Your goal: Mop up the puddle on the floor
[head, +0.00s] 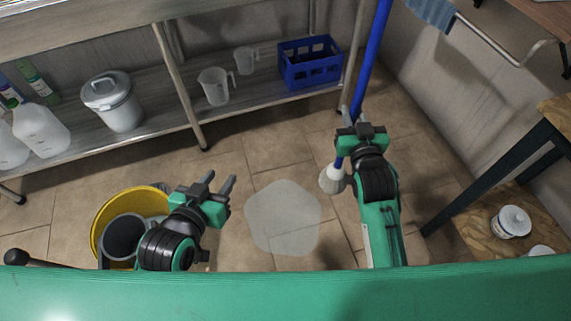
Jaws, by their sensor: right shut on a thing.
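The puddle (284,217) is a pale, see-through patch on the brown tile floor, in the middle of the head view. The mop (371,62) has a long blue handle and a whitish head (333,179). My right gripper (361,130) is shut on the handle, to the right of and beyond the puddle. The mop head is low near the floor, just right of the puddle's upper right edge; I cannot tell whether it touches the floor. My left gripper (222,186) is open and empty, left of the puddle.
A yellow bucket (103,214) with a grey insert stands at the lower left. A metal shelf (170,120) along the back holds a white drum (115,103), measuring jugs (215,88) and a blue crate (310,65). A wooden table with dark legs (500,175) stands at right.

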